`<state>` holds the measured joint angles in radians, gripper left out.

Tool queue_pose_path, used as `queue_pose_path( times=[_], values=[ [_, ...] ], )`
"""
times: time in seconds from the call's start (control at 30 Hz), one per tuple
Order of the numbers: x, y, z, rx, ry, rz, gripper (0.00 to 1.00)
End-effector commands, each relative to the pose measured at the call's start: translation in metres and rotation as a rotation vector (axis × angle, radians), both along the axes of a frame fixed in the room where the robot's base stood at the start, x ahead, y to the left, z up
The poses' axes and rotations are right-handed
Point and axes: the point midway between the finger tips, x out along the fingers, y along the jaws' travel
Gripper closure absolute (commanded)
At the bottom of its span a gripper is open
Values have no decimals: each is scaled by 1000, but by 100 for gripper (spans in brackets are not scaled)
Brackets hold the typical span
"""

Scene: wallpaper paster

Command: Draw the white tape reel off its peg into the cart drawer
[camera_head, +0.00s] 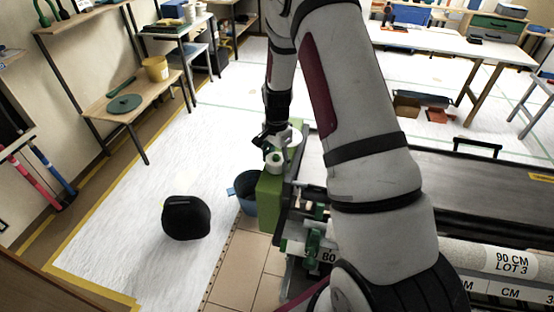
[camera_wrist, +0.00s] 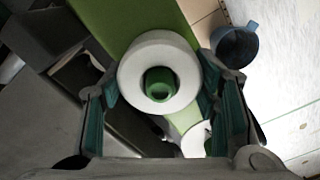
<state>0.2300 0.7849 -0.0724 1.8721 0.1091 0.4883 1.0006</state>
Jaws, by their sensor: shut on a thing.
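The white tape reel (camera_wrist: 133,68) is a thick ring between the two fingers of my gripper (camera_wrist: 160,88) in the wrist view. The fingers are shut on its sides. A green round piece (camera_wrist: 160,83) fills the reel's centre; I cannot tell how far the reel sits along it. In the head view my gripper (camera_head: 272,145) points down over the reel (camera_head: 275,166), at the top of a green panel (camera_head: 269,200) at the cart's left end. A second white ring (camera_wrist: 194,141) shows below the held reel. The cart drawer is not clearly recognisable in either view.
A dark open compartment (camera_wrist: 82,74) lies left of the reel in the wrist view. A blue-grey bucket (camera_head: 247,188) stands on the floor beside the green panel. A black rounded object (camera_head: 187,218) sits on the white floor. The long dark table (camera_head: 480,190) extends right.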

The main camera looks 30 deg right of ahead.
Motion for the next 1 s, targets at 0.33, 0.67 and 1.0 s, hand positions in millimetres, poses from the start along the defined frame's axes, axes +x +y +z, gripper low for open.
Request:
queue_pose_path(
  times=[0.33, 0.67, 1.0],
  values=[
    [0, 0, 4, -1, -1, 0, 79],
    [0, 0, 17, -1, -1, 0, 79],
    [0, 0, 29, -1, -1, 1, 79]
  ],
)
